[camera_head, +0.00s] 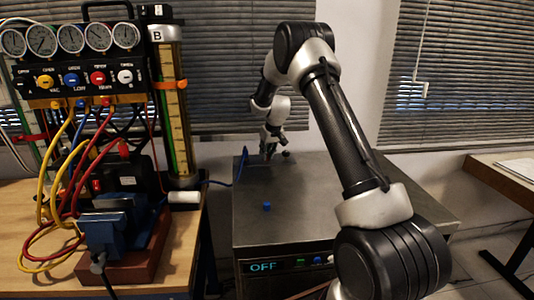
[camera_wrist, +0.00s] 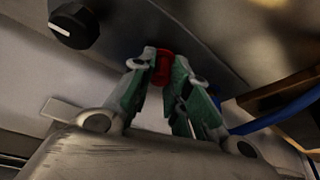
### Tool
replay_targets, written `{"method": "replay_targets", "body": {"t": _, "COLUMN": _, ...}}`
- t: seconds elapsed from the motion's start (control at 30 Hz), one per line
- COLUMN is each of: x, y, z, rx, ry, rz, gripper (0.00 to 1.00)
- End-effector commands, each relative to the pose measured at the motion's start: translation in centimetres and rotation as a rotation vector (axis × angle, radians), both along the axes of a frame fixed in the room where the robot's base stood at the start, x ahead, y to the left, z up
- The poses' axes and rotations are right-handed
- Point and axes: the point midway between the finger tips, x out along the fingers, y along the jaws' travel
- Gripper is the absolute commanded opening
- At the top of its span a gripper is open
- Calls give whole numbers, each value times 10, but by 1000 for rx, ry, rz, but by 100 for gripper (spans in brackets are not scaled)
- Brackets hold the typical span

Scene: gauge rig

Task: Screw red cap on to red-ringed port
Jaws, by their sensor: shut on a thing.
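My gripper (camera_head: 268,151) is low over the far part of the grey metal box's top. In the wrist view my gripper (camera_wrist: 161,66) has its two green-padded fingers closed on the red cap (camera_wrist: 162,70). The cap sits at the fingertips, right against or very near a dark grey surface; I cannot tell whether it touches it. The red cap cannot be made out in the head view. I cannot make out the red-ringed port in either view; the cap and fingers may hide it.
The grey metal box (camera_head: 285,215) carries a small blue cap (camera_head: 267,206) near its front. A dark knob (camera_wrist: 73,25) with a white mark is left of my fingers. A blue hose (camera_wrist: 275,118) runs at right. Gauges (camera_head: 70,38), hoses and a blue vise (camera_head: 115,228) stand left.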

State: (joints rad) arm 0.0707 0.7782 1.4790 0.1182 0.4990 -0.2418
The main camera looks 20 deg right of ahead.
Motion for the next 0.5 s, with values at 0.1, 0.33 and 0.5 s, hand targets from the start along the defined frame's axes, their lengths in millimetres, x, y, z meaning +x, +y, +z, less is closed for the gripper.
{"method": "replay_targets", "body": {"t": 0.1, "x": -1, "y": 1, "z": -2, "rx": -3, "ry": 4, "rz": -115, "gripper": 0}}
{"method": "replay_targets", "body": {"t": 0.33, "x": -1, "y": -1, "z": -2, "rx": -2, "ry": 3, "rz": -271, "gripper": 0}}
{"method": "replay_targets", "body": {"t": 0.5, "x": -1, "y": -2, "z": -2, "rx": -1, "ry": 3, "rz": -285, "gripper": 0}}
